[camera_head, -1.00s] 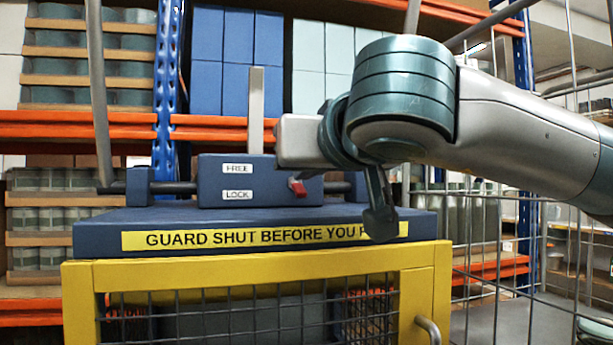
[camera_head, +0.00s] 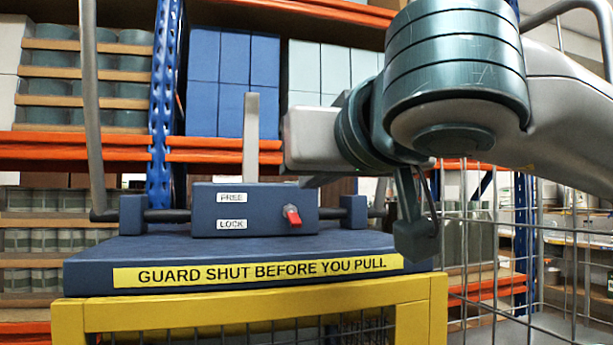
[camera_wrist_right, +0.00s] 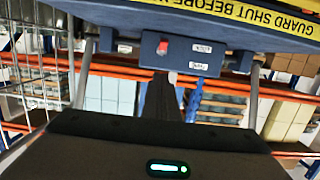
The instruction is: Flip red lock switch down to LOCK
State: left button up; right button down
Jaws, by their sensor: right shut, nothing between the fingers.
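The red lock switch (camera_head: 292,216) sits on the right part of the blue lock box (camera_head: 255,213), beside the FREE label above and the LOCK label below. Its red lever slants downward, about level with the LOCK label. The switch (camera_wrist_right: 162,46) also shows in the right wrist view, where the scene is upside down. There my right gripper (camera_wrist_right: 170,80) is shut and empty, its dark fingers reaching toward the box. The tip appears apart from the lever. In the head view my right arm hangs above and right of the switch, and the fingers cannot be clearly made out. My left gripper is out of view.
The lock box stands on a blue plate with a yellow GUARD SHUT sign (camera_head: 255,272), over a yellow guard frame (camera_head: 240,316). Upright grey bars rise behind the box. Wire mesh (camera_head: 500,240) stands at right. Shelves with orange beams (camera_head: 75,145) fill the back.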

jog(key=s, duration=0.2)
jog(key=s+d, duration=0.1)
jog(key=s+f, duration=0.1)
jog(key=s, duration=0.1)
jog(key=shift+s+d, duration=0.3)
